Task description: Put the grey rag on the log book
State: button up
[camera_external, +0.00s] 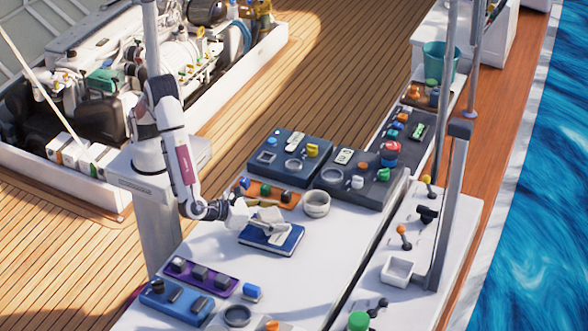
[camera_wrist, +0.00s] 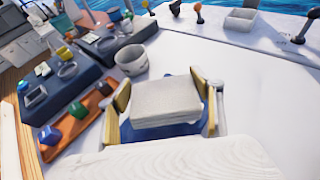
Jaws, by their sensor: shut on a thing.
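The log book (camera_external: 291,241) is a blue book lying on the white bench top; its blue cover also shows in the wrist view (camera_wrist: 160,131). The grey rag (camera_wrist: 166,98) is a pale folded pad held between the two yellowish fingers of my gripper (camera_wrist: 165,105). In the external view my gripper (camera_external: 264,222) is right over the log book, with the rag low above or against its cover. I cannot tell whether the rag touches the cover. The rag and fingers hide much of the book.
A pale round bowl (camera_external: 316,204) stands just behind the book. An orange tray (camera_external: 262,193) of small blocks lies beyond my gripper, with dark trays (camera_external: 290,157) behind. A purple tray (camera_external: 202,277) and a blue tray (camera_external: 176,301) lie at the front left. The bench right of the book is clear.

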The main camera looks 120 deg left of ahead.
jog(key=shift+f, duration=1.5)
jog(key=shift+f, duration=0.1)
jog(key=o, duration=1.1)
jog(key=v, duration=1.2)
jog(key=shift+w, duration=0.1)
